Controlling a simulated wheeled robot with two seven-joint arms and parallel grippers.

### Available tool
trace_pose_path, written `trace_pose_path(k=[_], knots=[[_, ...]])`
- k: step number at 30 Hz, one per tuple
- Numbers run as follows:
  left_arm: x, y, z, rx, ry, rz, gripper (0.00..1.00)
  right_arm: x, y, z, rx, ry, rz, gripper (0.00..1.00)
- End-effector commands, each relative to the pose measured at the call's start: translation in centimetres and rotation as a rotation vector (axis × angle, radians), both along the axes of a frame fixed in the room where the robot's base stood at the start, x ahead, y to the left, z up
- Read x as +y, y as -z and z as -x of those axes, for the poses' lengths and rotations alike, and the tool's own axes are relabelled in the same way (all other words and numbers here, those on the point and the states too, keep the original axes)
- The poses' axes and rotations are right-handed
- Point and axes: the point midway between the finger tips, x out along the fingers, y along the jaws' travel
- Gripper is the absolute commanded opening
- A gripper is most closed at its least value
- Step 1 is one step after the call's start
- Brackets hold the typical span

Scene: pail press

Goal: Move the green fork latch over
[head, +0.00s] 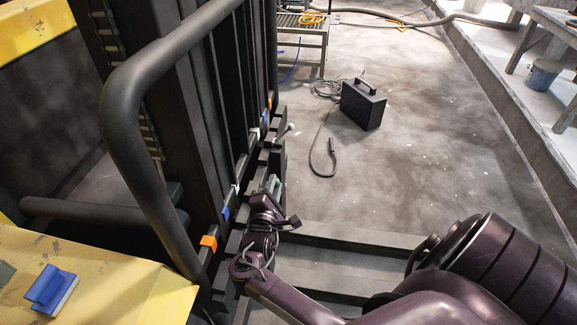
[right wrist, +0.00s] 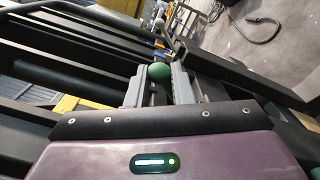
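The green fork latch shows in the right wrist view as a round green knob (right wrist: 159,72) on a dark stem. My right gripper (right wrist: 158,78) has its two grey fingers on either side of this knob, and the knob fills the gap between them. In the head view my right gripper (head: 270,187) is at the dark fork carriage beside the mast, where it mostly hides the latch. My left gripper is not in view.
Blue (head: 225,212) and orange (head: 208,242) marks sit along the carriage rail. A pale-ended lever (head: 288,128) sticks out farther up. A thick black guard bar (head: 125,115) stands left. A black case (head: 362,104) and cable lie on open floor beyond.

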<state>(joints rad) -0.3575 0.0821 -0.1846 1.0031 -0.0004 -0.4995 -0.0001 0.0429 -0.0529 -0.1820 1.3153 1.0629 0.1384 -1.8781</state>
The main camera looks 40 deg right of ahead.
Motion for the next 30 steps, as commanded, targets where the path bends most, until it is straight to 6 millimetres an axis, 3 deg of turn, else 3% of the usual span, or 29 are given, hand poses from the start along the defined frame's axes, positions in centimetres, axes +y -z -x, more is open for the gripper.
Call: trace_pose_path(k=[8, 21, 30], knots=[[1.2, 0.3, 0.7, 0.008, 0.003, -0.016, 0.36, 0.1, 0.1, 0.1, 0.0, -0.001, 0.0, 0.08], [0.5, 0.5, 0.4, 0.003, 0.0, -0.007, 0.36, -1.1, 2.2, 1.5, 0.004, 0.0, 0.0, 0.08], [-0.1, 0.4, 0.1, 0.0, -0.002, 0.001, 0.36, -1.2, 2.3, 1.6, 0.002, 0.0, 0.0, 0.08]])
